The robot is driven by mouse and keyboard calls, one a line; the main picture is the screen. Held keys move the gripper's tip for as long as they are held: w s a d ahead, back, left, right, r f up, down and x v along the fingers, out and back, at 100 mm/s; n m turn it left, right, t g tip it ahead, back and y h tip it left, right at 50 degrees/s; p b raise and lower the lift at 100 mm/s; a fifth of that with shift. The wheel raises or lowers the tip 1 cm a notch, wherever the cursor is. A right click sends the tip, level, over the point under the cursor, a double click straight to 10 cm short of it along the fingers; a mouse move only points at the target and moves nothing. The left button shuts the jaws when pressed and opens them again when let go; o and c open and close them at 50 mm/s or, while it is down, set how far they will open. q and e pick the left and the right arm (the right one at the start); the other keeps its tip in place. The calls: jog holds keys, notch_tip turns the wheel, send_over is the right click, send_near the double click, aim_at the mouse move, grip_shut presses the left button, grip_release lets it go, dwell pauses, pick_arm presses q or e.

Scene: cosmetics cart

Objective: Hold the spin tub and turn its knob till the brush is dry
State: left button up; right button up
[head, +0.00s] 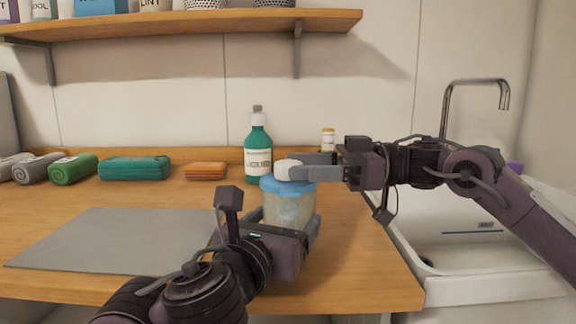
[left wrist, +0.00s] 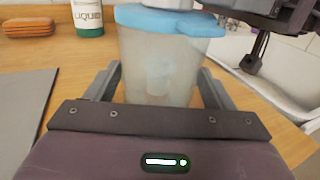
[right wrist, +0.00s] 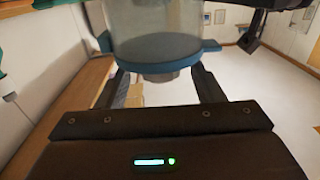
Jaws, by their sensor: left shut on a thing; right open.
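The spin tub (head: 289,208) is a clear, frosted tub with a blue lid (left wrist: 140,16), upright near the counter's front right. A pale shape, perhaps the brush, shows dimly inside in the left wrist view; its wetness cannot be told. My left gripper (left wrist: 160,84) is shut on the tub's body, one finger on each side. The pale knob (head: 284,171) sits on the lid. My right gripper (head: 302,166) comes in from the right at knob height and is open. In the right wrist view its fingers (right wrist: 163,84) stand either side of the knob, with gaps visible.
A green bottle (head: 258,150) stands close behind the tub. A grey mat (head: 110,240) lies left of it. Rolled towels (head: 73,169) and an orange cloth (head: 206,171) lie along the back. A sink (head: 470,262) with a tap is at the right, and a shelf (head: 190,24) hangs above.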

aim_at(288, 162)
jog(key=shift+a, duration=1.5)
jog(key=shift+c, duration=0.3)
jog(key=c, duration=0.9)
